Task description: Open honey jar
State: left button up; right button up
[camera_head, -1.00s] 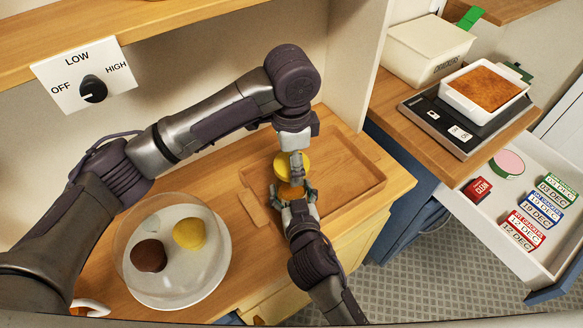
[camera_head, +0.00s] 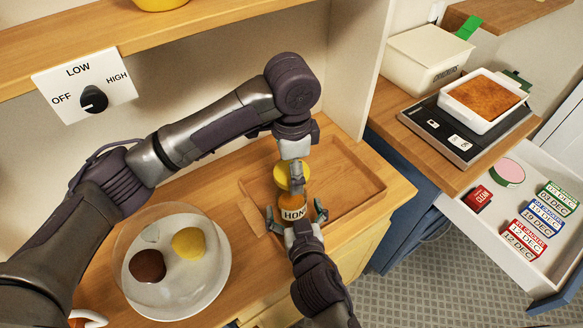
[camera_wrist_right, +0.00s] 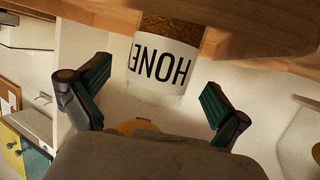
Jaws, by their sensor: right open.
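The honey jar (camera_head: 293,213) is upright at the tray's front left, its label facing my right gripper. In the right wrist view the jar (camera_wrist_right: 165,60) appears upside down, with amber honey and a clear glass end. A yellow lid (camera_head: 283,178) is just above the jar in the head view. My left gripper (camera_head: 296,185) comes down from above and is shut on the lid. In the wrist view a yellow patch (camera_wrist_right: 135,127) shows apart from the glass end. My right gripper (camera_head: 296,222) is open, its fingers spread either side of the jar without visibly touching.
The wooden tray (camera_head: 350,170) is otherwise empty. A plate under a clear dome (camera_head: 175,265) stands left. A scale (camera_head: 455,128) with a baked dish (camera_head: 486,97) and a cream box (camera_head: 425,58) are at right. An open drawer (camera_head: 505,245) holds date blocks.

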jog(key=v, duration=0.9)
